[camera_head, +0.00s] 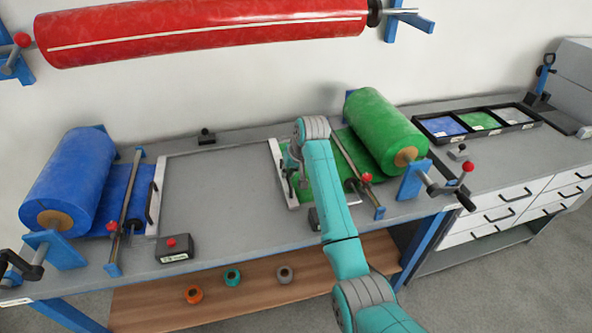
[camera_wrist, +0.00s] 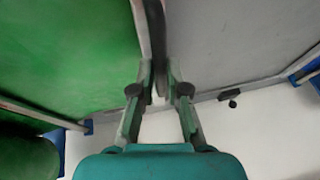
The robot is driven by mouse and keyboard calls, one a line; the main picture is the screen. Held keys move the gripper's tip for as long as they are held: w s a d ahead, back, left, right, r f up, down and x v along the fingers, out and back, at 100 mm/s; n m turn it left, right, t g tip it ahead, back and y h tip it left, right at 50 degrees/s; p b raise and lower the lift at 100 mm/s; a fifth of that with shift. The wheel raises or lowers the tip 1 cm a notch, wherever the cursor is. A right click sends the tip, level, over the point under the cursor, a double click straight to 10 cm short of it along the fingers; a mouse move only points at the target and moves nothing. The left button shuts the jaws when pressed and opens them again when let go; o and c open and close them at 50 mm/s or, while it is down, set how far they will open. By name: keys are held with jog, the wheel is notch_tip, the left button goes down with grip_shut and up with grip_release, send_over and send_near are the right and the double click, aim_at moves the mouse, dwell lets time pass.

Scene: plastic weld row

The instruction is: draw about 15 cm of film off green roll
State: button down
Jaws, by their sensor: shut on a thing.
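The green roll (camera_head: 385,130) sits in blue brackets at the right of the bench, and part of it shows in the wrist view (camera_wrist: 25,158). Green film (camera_head: 325,182) lies flat from the roll leftward to a pale bar (camera_head: 275,152) along its free edge. The film fills the left of the wrist view (camera_wrist: 65,50). My gripper (camera_head: 291,168) is at this bar. In the wrist view my gripper's fingers (camera_wrist: 159,84) are shut on the bar's dark handle (camera_wrist: 154,32). My arm hides part of the film.
A blue roll (camera_head: 72,180) with its own film and bar stands at the left. The grey bench top (camera_head: 215,195) between the two bars is clear. A box with a red button (camera_head: 175,249) stands at the front edge. A red roll (camera_head: 210,30) hangs above.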

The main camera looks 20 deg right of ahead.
jog(key=c, duration=1.2)
grip_release()
jog(key=shift+d, duration=0.1)
jog(key=shift+r, duration=0.1)
jog(key=v, duration=1.2)
jog(key=shift+s, duration=0.15)
